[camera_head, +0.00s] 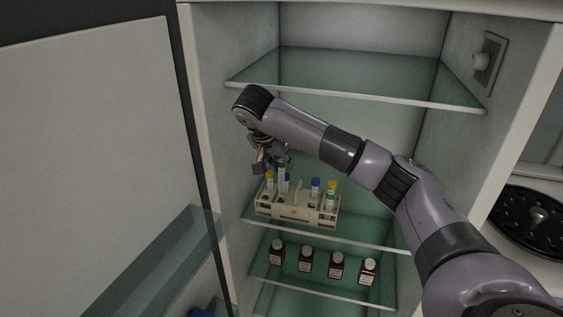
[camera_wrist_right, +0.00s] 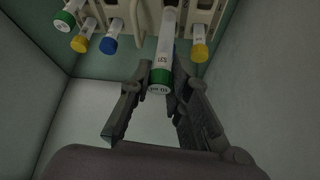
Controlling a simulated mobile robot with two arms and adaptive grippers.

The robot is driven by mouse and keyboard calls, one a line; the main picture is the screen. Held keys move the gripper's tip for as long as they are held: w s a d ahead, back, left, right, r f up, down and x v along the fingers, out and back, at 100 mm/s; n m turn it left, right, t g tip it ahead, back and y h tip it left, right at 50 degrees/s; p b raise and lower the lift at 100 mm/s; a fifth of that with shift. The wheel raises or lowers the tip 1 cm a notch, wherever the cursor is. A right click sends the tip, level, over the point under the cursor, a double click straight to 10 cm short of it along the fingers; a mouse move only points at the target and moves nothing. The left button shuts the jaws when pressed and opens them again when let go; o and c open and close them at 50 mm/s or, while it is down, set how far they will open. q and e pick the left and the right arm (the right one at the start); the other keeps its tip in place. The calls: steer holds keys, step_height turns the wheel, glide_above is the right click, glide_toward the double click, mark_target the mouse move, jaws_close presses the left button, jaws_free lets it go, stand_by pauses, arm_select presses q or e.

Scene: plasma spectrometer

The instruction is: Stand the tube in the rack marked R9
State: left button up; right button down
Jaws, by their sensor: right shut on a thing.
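My right gripper (camera_head: 272,160) reaches into the cabinet above the rack. It is shut on a green-capped tube with a white label, and the cap (camera_wrist_right: 160,82) lies between the fingers (camera_wrist_right: 160,94) in the right wrist view. The tube (camera_head: 282,181) hangs roughly upright over the left part of the beige rack (camera_head: 294,212). Its lower end meets the rack, but I cannot tell whether it is seated. The rack stands on the middle glass shelf; its marking is too small to read. My left gripper is out of view.
Yellow-capped (camera_wrist_right: 199,52), blue-capped (camera_wrist_right: 108,45) and green-capped (camera_wrist_right: 64,20) tubes stand in the rack around the held one. Several brown bottles (camera_head: 306,260) stand on the shelf below. A glass shelf (camera_head: 350,82) is overhead, with cabinet walls at both sides.

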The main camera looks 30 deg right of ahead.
mark_target(280, 175)
steer(key=shift+f, duration=0.2)
stand_by(0.7)
steer(key=shift+f, duration=0.1)
steer(key=shift+f+b, duration=0.75)
steer(key=shift+f, duration=1.15)
steer(key=shift+f, duration=0.2)
